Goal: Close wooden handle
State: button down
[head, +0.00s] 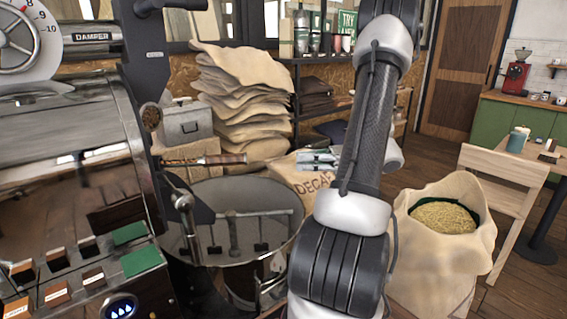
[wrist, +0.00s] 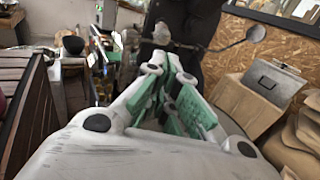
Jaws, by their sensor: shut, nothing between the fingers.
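The wooden handle (head: 226,159) is a short brown grip on a metal rod. It sticks out sideways from the front of the roaster, above the round cooling tray (head: 262,200), in the head view. I cannot make it out surely in the wrist view. My gripper (head: 318,160) is to the right of the handle, apart from it, in front of the sacks. Its pale fingers with green pads also show in the wrist view (wrist: 168,80). They are shut and hold nothing.
The roaster (head: 70,130) with its switches fills the left. A pile of burlap sacks (head: 240,100) and a grey metal box (head: 184,122) stand behind the handle. An open sack of beans (head: 440,260) and a wooden chair (head: 505,190) are at the right.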

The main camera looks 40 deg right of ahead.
send_near(216, 165)
jog(key=shift+w+d+f, duration=0.4)
jog(key=shift+d+f, duration=0.15)
jog(key=shift+d, duration=0.15)
jog(key=x, duration=1.1)
jog(key=shift+w+r, duration=0.1)
